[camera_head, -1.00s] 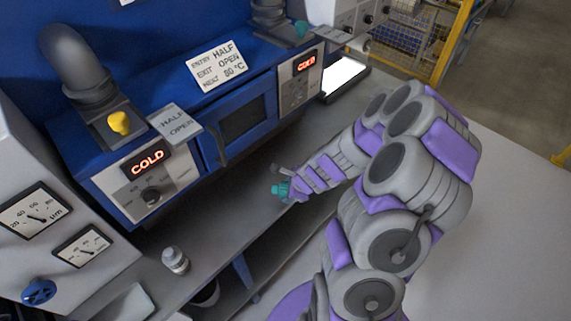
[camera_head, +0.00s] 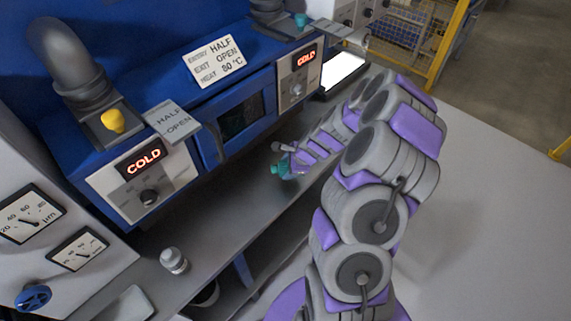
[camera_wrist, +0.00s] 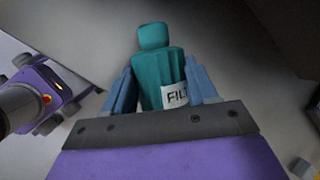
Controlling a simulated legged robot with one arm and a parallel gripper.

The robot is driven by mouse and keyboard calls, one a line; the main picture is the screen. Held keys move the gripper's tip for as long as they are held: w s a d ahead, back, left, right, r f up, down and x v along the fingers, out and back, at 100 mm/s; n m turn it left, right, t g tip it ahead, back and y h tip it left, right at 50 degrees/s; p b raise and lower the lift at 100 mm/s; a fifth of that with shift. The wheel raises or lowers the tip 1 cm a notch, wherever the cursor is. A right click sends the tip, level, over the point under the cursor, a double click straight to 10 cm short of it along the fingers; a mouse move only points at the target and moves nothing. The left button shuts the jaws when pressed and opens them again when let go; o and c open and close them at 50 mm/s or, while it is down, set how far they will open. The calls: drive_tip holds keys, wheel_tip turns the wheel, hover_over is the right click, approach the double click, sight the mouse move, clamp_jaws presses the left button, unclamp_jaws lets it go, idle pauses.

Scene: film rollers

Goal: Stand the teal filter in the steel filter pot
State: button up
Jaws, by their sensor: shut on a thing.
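The teal filter (camera_wrist: 158,68) is held between the two blue fingers of my gripper (camera_wrist: 163,90) in the wrist view; part of a white label reading "FIL" shows on it. In the head view the teal filter (camera_head: 280,169) and my gripper (camera_head: 291,165) are small, over the grey bench in front of the blue machine. I cannot tell the exact height above the bench. A small grey pot-like item with a pale top (camera_head: 173,260) stands on the bench at lower left, apart from the gripper; I cannot tell whether it is the steel filter pot.
The blue machine (camera_head: 213,108) with "COLD" displays stands behind the bench (camera_head: 230,205). A yellow knob (camera_head: 113,121) sits on it. A gauge panel (camera_head: 50,225) is at left, a pale tray (camera_head: 128,304) at lower left. A dark round opening (camera_head: 205,294) shows below the bench edge.

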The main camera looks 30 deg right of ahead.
sight(285, 163)
drive_tip(key=w, duration=0.2)
drive_tip(key=w+d, duration=0.1)
drive_tip(key=shift+w+f+b, duration=0.3)
drive_tip(key=shift+w+b, duration=0.05)
drive_tip(key=shift+w, duration=0.05)
drive_tip(key=shift+w+d, duration=0.2)
drive_tip(key=shift+w, duration=0.25)
drive_tip(key=shift+f+b, duration=0.75)
drive_tip(key=shift+f, duration=1)
drive_tip(key=o, duration=1.4)
